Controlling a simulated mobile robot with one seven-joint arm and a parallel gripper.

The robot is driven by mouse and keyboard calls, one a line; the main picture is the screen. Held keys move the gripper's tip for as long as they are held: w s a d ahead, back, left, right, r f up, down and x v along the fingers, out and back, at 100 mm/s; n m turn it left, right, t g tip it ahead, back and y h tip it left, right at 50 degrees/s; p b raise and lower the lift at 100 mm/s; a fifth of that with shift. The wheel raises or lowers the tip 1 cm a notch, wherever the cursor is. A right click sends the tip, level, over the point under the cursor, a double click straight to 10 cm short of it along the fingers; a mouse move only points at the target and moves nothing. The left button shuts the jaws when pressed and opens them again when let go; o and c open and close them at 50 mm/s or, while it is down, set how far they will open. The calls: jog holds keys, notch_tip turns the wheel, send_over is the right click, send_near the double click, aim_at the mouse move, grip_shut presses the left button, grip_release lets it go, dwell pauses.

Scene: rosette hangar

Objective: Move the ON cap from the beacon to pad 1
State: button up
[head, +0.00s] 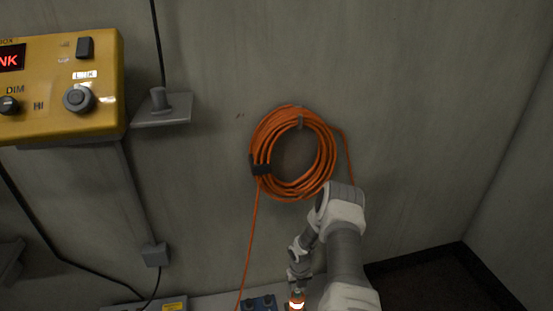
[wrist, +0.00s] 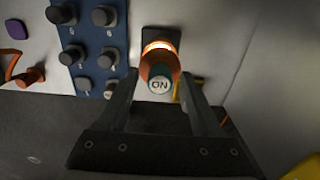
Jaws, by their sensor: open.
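The ON cap (wrist: 160,84) is a teal cap with a white top marked ON, seen upside down in the wrist view. It sits at the near end of the orange beacon (wrist: 159,65), which has a glowing ring. The beacon's glow also shows at the bottom edge of the head view (head: 297,304). My gripper (wrist: 159,77) is open, with one finger on each side of the cap. Whether either finger touches it, I cannot tell. I cannot pick out a pad marked 1 in either view.
Left of the beacon is a blue panel (wrist: 87,50) with several dark knobs. An orange peg (wrist: 31,77) and a purple block (wrist: 15,29) are farther left. In the head view, an orange cable coil (head: 262,140) hangs on the wall beside a yellow control box (head: 45,110).

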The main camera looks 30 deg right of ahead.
aim_at(298, 291)
jog(key=shift+c, duration=0.3)
grip_shut()
dwell(0.3)
dwell(1.0)
jog(key=shift+r, duration=0.1)
jog(key=shift+r+p, duration=1.55)
jog(key=shift+r, duration=1.4)
